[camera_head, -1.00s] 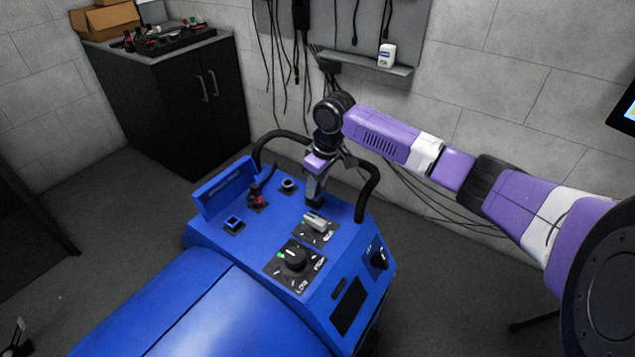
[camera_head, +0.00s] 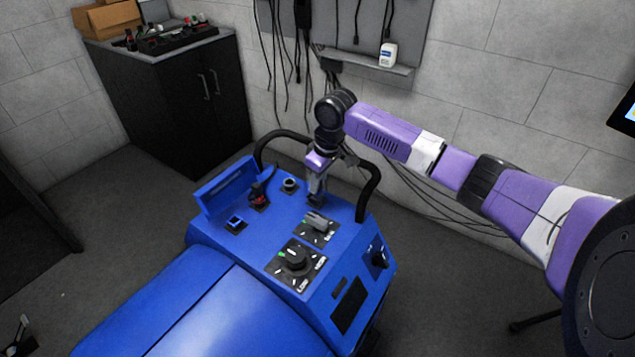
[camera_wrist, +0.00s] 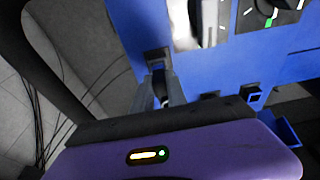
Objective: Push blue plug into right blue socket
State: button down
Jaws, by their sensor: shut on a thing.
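My gripper (camera_head: 316,198) points down at the far right part of the blue machine's top panel. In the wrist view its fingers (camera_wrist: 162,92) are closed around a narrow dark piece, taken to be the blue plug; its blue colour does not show. A dark square socket plate (camera_wrist: 157,56) lies right at the fingertips, apparently the right blue socket. The fingers hide whether the plug is in it. A square socket with a blue inside (camera_head: 235,223) sits at the panel's left and also shows in the wrist view (camera_wrist: 251,92).
A red-and-black connector (camera_head: 259,197) and a round socket (camera_head: 289,185) are to the left. A black curved handle (camera_head: 369,190) rises close on the right.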

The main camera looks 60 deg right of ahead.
jog(key=shift+r+p, duration=1.55)
jog(key=shift+r, duration=0.15)
dwell(0.3)
